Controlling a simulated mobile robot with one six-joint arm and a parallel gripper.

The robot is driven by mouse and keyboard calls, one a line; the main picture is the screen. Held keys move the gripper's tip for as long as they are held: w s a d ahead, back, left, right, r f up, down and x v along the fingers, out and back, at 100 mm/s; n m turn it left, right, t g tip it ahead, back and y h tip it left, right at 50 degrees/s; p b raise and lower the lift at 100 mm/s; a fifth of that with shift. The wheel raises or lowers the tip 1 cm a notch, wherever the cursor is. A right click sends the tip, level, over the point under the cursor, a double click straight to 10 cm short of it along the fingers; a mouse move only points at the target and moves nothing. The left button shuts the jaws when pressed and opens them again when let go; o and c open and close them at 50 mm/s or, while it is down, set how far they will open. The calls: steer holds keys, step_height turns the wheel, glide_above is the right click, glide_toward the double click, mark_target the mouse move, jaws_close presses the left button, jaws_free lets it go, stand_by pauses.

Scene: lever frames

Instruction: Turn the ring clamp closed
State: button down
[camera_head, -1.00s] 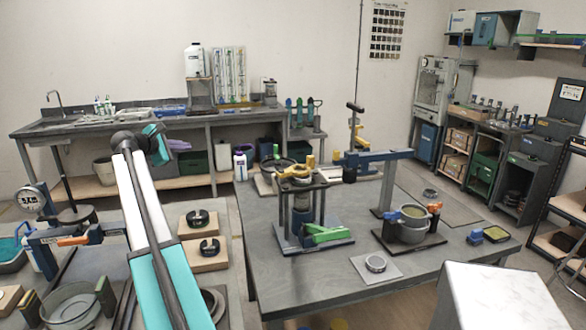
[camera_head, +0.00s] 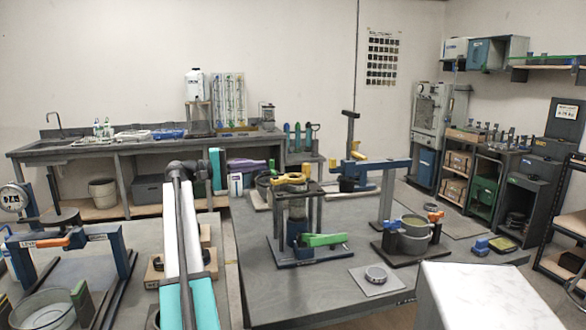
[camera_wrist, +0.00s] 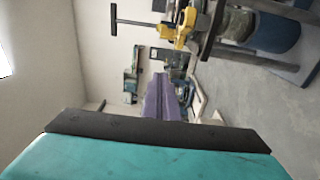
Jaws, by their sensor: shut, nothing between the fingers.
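Which fixture is the ring clamp is not certain. One candidate is the grey pot with a band (camera_head: 413,236) and an orange-tipped part at its rim, on a dark base at the right of the middle table. Another is the yellow curved part (camera_head: 291,179) on top of a dark stand with a green handle (camera_head: 324,240); this yellow part also shows in the wrist view (camera_wrist: 184,25). My gripper (camera_wrist: 160,130) shows as a dark edge on a teal body, shut and empty. In the head view my arm's teal end is left of the yellow part, apart from both fixtures.
The middle table (camera_head: 330,285) also holds a round grey disc on a plate (camera_head: 375,274) and a tall blue-armed post (camera_head: 387,190). A white marbled surface (camera_head: 490,295) stands at the front right. A left bench carries an orange-handled frame (camera_head: 70,240).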

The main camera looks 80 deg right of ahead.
steer(key=shift+s+d, duration=0.1)
steer(key=shift+s, duration=0.1)
steer(key=shift+s+d, duration=0.3)
steer(key=shift+s, duration=1.6)
steer(key=shift+s+d, duration=0.25)
steer(key=shift+s, duration=1.6)
steer(key=shift+s+d, duration=0.3)
steer(key=shift+s, duration=1.6)
steer(key=shift+s, duration=0.15)
